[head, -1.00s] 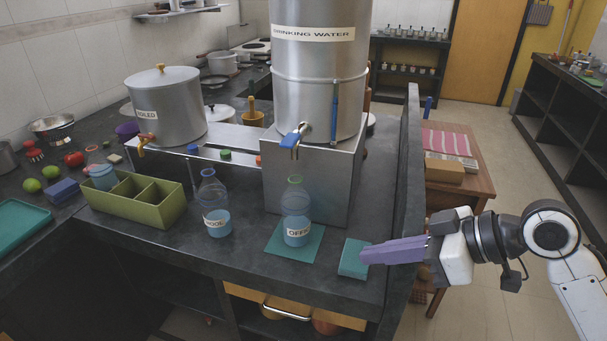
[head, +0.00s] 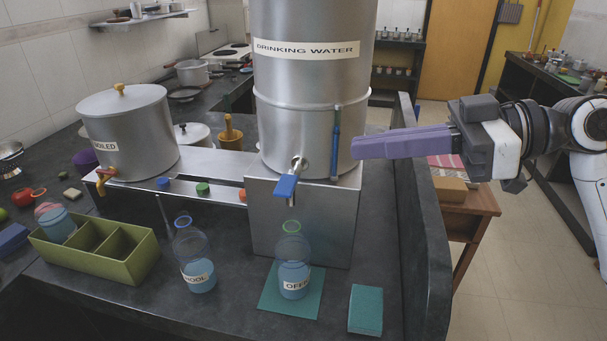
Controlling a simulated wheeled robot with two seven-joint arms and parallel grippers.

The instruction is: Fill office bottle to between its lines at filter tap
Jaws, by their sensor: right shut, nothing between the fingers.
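The office bottle (head: 294,274), clear with a green neck ring and a label partly reading "OFF", stands upright on a teal mat (head: 270,306). Blue liquid fills its lower part; its lines are too small to make out. The filter tap (head: 287,184) with a blue lever sticks out of the tall steel canister (head: 310,75) labelled "DRINKING WATER", above the bottle. No stream shows from it. My right gripper (head: 356,148), with purple fingers, is shut and empty, right of the canister's lower part at about tap height. My left gripper is not in view.
A second bottle (head: 196,270) with a blue ring and liquid stands to the left. A teal block (head: 366,308) lies at right, before a dark partition (head: 425,230).

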